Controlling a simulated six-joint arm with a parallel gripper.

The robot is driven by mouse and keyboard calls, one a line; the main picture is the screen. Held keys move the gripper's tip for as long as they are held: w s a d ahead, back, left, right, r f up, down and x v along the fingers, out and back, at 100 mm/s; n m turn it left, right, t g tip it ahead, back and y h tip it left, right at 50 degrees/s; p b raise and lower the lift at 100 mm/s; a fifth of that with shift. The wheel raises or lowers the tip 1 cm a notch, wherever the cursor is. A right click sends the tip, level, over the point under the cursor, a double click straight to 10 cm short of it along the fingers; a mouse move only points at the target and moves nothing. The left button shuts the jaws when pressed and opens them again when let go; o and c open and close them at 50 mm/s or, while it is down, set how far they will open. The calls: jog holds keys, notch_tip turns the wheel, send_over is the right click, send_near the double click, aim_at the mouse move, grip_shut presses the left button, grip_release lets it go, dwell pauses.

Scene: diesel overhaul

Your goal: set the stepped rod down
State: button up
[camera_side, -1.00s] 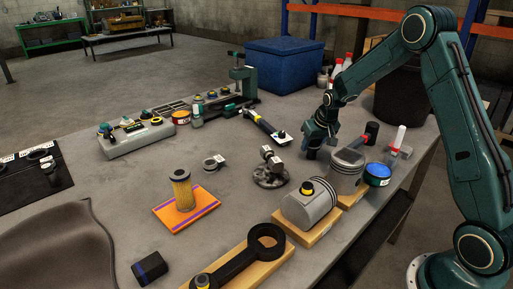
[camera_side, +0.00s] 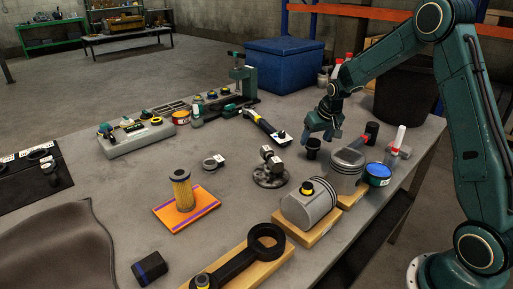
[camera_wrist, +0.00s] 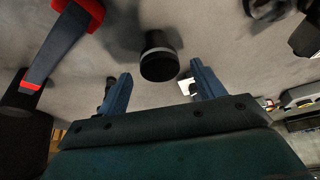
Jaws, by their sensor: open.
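The stepped rod, a short dark piece with a wider black end, stands on the table below my gripper. It shows in the side view (camera_side: 313,147) and, seen from its end, in the wrist view (camera_wrist: 159,58). My gripper (camera_side: 322,138) is just above it. In the wrist view my gripper (camera_wrist: 161,80) has its two blue fingers spread wide, with clear gaps on both sides of the rod. Nothing is held.
A metal part on a round base (camera_side: 270,175) stands to the left. Grey table is bare between it and the rod.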

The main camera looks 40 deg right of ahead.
jog(key=v, duration=0.8)
jog(key=shift+r, duration=0.3)
jog(key=shift+s, duration=0.1)
jog(key=s+a+r+n+t, duration=0.1)
jog(key=s+a+r+n, duration=0.1)
jog(key=s+a+r, duration=0.95)
jog(key=s+a+f+n+y, duration=0.1)
jog(key=s+a, duration=0.3)
jog(key=s, duration=0.4)
jog(key=s+a+f+n, duration=0.1)
jog(key=s+a, duration=0.2)
jog(key=s, duration=0.5)
jog(key=shift+s+a+y, duration=0.2)
jog(key=shift+a+y, duration=0.2)
jog(key=shift+f, duration=0.1)
